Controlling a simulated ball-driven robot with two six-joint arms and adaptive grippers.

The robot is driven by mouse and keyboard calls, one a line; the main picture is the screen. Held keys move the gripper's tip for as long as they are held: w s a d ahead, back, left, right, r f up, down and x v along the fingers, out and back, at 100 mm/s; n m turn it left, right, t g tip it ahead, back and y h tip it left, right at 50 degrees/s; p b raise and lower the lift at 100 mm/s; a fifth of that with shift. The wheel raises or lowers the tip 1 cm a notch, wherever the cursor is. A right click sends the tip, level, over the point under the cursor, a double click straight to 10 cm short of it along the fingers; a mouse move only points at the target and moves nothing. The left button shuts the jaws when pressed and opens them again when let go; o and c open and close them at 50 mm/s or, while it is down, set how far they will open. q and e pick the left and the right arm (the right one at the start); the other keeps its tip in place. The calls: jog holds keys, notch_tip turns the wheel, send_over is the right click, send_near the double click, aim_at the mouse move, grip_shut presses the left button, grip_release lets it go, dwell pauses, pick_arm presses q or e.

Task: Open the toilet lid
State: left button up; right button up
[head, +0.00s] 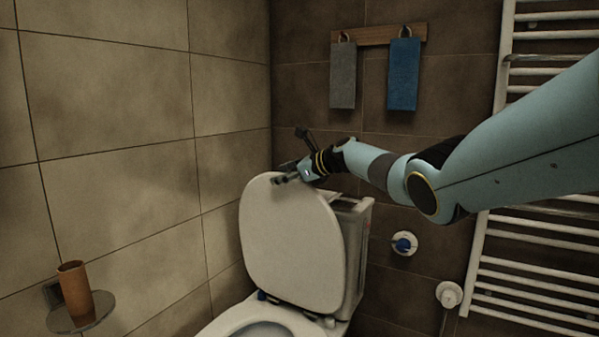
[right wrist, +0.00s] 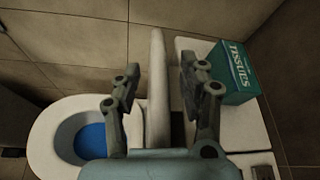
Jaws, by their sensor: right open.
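The white toilet lid (head: 290,245) stands raised, leaning back toward the cistern (head: 358,235). The white seat ring and bowl (head: 255,318) show below it in the head view. In the right wrist view the lid (right wrist: 158,85) appears edge-on, upright between my two fingers. My right gripper (head: 282,177) is at the top edge of the lid; in the right wrist view its fingers (right wrist: 158,85) are open, one on each side of the lid, with gaps visible. The bowl (right wrist: 75,135) with blue water lies open at left in that view. My left gripper is not in view.
A green tissue box (right wrist: 234,72) stands on the cistern top. A towel rail radiator (head: 530,270) is at the right. Grey and blue towels (head: 403,75) hang on the back wall. A small shelf (head: 82,313) with a brown cup (head: 74,288) is at the left wall.

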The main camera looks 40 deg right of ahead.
jog(key=v, duration=1.1)
jog(key=shift+s, duration=0.2)
